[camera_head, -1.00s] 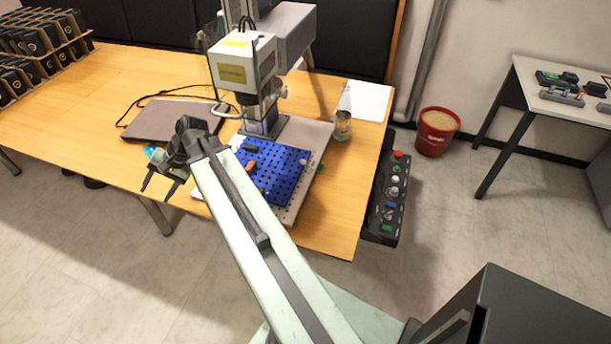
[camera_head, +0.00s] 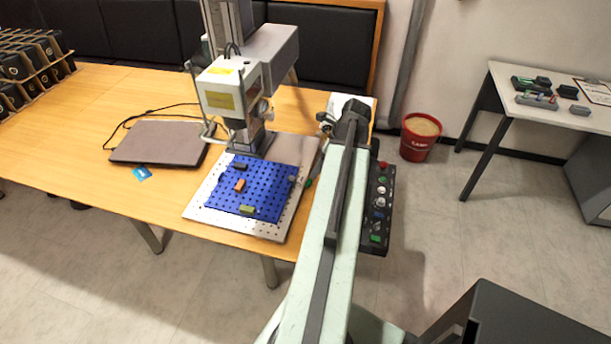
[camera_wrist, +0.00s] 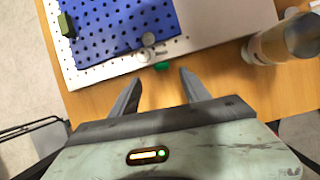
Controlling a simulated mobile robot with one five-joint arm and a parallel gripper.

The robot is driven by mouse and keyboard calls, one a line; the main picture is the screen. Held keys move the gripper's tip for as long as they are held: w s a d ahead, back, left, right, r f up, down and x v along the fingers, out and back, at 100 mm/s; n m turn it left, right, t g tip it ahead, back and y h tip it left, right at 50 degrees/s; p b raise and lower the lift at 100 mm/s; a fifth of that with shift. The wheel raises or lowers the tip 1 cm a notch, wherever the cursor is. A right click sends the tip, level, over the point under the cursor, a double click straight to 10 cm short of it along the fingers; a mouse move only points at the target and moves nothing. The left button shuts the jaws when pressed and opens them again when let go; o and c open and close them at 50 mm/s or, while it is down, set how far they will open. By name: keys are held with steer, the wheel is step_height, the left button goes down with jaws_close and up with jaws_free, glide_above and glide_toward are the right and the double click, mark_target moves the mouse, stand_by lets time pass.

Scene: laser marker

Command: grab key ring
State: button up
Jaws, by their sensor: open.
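I cannot make out a key ring for certain. A small green thing (camera_wrist: 162,66) lies at the edge of the metal plate in the wrist view, just beyond my fingertips. It shows small in the head view (camera_head: 308,182); its shape is unclear. My gripper (camera_wrist: 161,77) is open and empty, its two fingers pointing toward the plate edge above the wooden table. In the head view my arm hides most of it. A small blue, card-like thing (camera_head: 141,173) lies on the table in front of the laptop.
The laser marker (camera_head: 235,85) stands over a blue perforated mat (camera_head: 262,186) on the metal plate (camera_head: 203,203). A glass jar (camera_wrist: 285,42) stands to the right of my fingers. A closed laptop (camera_head: 160,142), control box (camera_head: 378,205) and red bucket (camera_head: 420,138) are around.

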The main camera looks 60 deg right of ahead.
mark_target(310, 182)
step_height(310, 182, down, 2)
steer(key=b, duration=0.2)
steer(key=shift+f+b, duration=0.25)
steer(key=shift+b, duration=0.05)
steer(key=shift+w+a+f, duration=0.1)
steer(key=shift+w+f, duration=0.05)
steer(key=shift+f, duration=0.05)
steer(key=b+x, duration=0.4)
steer(key=b, duration=0.1)
steer(key=shift+f, duration=0.65)
steer(key=shift+r, duration=0.2)
jaws_close()
